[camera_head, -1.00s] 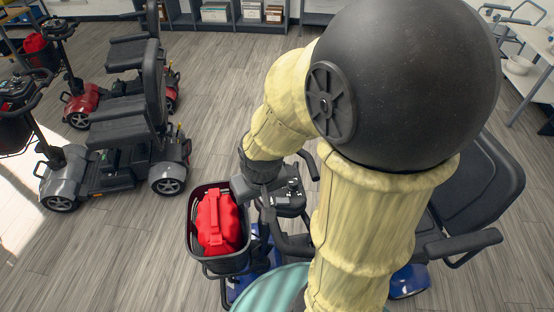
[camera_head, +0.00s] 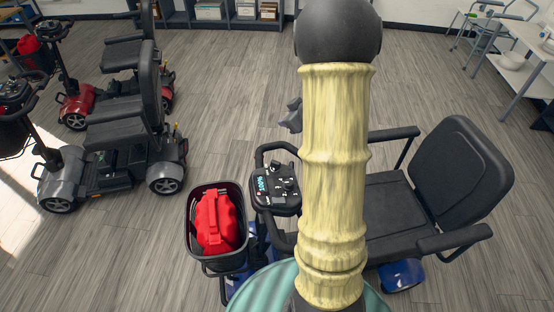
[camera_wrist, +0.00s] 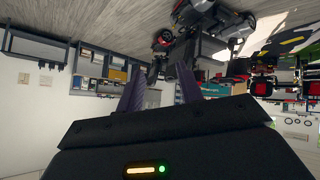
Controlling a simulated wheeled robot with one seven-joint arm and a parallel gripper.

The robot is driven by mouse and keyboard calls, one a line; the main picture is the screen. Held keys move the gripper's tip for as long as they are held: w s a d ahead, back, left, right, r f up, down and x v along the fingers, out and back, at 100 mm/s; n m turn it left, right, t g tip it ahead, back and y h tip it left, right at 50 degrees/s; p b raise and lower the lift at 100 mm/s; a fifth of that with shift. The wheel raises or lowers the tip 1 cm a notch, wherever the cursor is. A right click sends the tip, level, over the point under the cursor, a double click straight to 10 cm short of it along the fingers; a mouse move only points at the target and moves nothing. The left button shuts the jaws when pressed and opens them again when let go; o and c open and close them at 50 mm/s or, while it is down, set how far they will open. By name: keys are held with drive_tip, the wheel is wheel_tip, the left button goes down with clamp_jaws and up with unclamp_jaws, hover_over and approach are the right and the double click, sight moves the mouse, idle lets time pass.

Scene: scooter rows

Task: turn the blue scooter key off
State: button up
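The blue scooter (camera_head: 401,275) stands right in front of me, its body partly hidden by my arm. Its control console (camera_head: 276,187) is in clear view, with a lit cyan display (camera_head: 262,184) and dark knobs. The key is too small to pick out among the dark parts, so its position cannot be told. Part of my gripper (camera_head: 291,117) shows left of my arm, beyond and apart from the console. In the wrist view my gripper (camera_wrist: 160,90) has its two dark fingers apart with nothing between them; the scooter's console is not seen there.
A black basket (camera_head: 191,232) with a red bag (camera_head: 216,222) is left of the console. The scooter's black seat (camera_head: 375,215) is at right. A grey scooter (camera_head: 110,165) and a red one (camera_head: 75,105) stand at left. The floor between is clear.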

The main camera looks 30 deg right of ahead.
sight(277, 162)
drive_tip(key=s+d+f+n+g+y+p, duration=0.1)
drive_tip(key=s+d+f+n+g+y, duration=0.2)
drive_tip(key=s, duration=0.6)
drive_tip(key=d+f+y, duration=0.1)
drive_tip(key=y, duration=0.1)
drive_tip(key=shift+d+f+g+y, duration=0.3)
drive_tip(key=shift+f, duration=0.1)
drive_tip(key=p+x, duration=0.2)
drive_tip(key=x, duration=1.5)
drive_tip(key=shift+w+a+f, duration=0.1)
drive_tip(key=shift+a, duration=0.1)
clamp_jaws()
